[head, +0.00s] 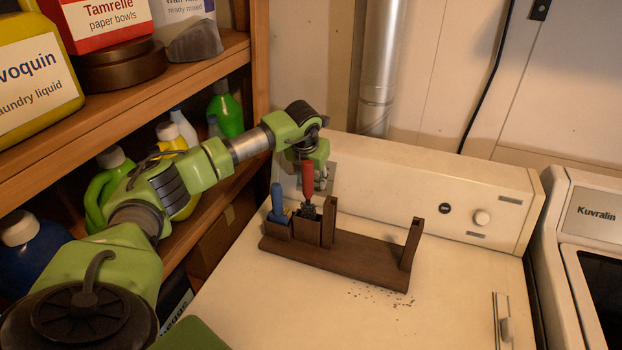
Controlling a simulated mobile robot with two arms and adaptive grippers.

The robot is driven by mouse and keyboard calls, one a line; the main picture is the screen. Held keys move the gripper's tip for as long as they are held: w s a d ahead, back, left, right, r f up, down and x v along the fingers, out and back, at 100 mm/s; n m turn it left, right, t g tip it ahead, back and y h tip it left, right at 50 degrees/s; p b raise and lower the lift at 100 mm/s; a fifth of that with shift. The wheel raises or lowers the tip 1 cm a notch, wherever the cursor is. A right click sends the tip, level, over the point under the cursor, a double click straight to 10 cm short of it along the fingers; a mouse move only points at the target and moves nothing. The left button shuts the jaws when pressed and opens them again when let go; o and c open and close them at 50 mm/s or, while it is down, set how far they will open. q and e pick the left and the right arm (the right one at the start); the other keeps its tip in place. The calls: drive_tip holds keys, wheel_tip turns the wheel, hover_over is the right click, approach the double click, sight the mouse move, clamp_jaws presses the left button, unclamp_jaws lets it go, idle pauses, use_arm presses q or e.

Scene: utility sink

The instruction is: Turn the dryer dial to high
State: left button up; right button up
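The dryer (455,275) is a cream-white machine with a raised control panel (400,190) along its back. A round white dial (482,217) sits near the panel's right end. Small grey label plates lie above right of it and below it; their text is too small to read. My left gripper (316,170) points down near the panel's left end, at the red handle (308,181) of a tool standing in a wooden rack. Its fingers are partly hidden, and I cannot tell if they touch the handle. It is well left of the dial. My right gripper is not in view.
The dark wooden rack (350,262) stands on the dryer top, with a blue-handled tool (277,200) in its left end. A black button (445,208) is left of the dial. Shelves with bottles (228,112) line the left. A Kuvralin machine (592,230) stands at right.

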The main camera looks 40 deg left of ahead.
use_arm(q)
drive_tip(key=shift+d+m+y+b, duration=0.1)
drive_tip(key=shift+m+y+b, duration=0.2)
drive_tip(key=shift+m+y, duration=0.25)
drive_tip(key=o, duration=1.1)
wheel_tip(320, 180, up, 10)
